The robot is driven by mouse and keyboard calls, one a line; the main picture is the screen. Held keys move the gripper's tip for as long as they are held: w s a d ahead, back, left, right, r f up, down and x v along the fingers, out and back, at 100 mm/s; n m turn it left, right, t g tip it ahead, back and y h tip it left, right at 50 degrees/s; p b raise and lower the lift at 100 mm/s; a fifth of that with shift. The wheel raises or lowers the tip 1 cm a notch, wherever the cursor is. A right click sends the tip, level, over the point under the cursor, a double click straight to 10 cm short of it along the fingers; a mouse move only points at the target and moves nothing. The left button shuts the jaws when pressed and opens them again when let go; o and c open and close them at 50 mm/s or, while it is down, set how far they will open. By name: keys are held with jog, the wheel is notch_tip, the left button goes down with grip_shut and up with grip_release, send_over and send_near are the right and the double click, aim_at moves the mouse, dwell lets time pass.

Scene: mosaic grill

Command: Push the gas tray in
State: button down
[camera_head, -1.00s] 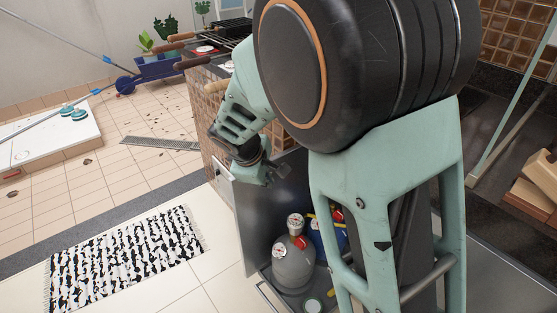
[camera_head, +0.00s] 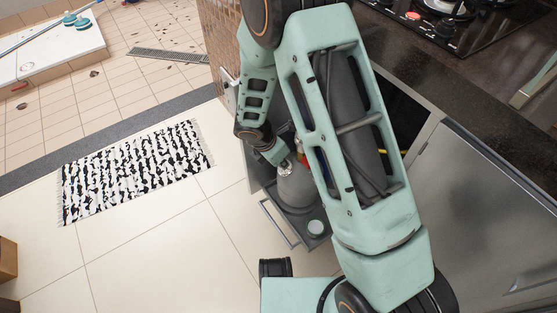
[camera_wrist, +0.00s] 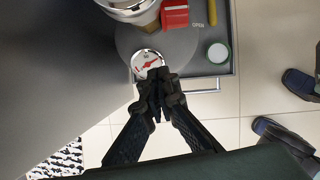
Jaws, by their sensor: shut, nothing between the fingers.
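The dark grey gas tray (camera_head: 313,243) is out of the cabinet below the counter, with a metal bar handle (camera_head: 278,224) along its front. A grey gas bottle (camera_head: 296,190) stands upright on it; the round gauge (camera_wrist: 147,64) shows in the wrist view. My gripper (camera_head: 284,160) is at the upper part of the bottle. In the wrist view my gripper (camera_wrist: 157,84) is shut and empty, its tips just below the gauge. I cannot tell whether they touch the bottle. The tray handle (camera_wrist: 206,92) lies right of the fingers. My arm hides much of the cabinet opening.
A grey panel (camera_wrist: 60,85) stands close left of the fingers. A white-capped round item (camera_head: 316,227) sits on the tray's front corner. A shut steel door (camera_head: 485,205) is to the right. A black-and-white rug (camera_head: 135,170) lies left on open tiled floor.

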jog(key=x, duration=0.2)
jog(key=shift+f+b, duration=0.25)
jog(key=shift+b, duration=0.05)
jog(key=shift+w+d+r, duration=0.2)
jog(key=shift+w+d, duration=0.45)
jog(key=shift+d, duration=0.05)
jog(key=shift+w+d+r, duration=0.25)
jog(key=shift+w+d, duration=0.45)
jog(key=shift+d, duration=0.05)
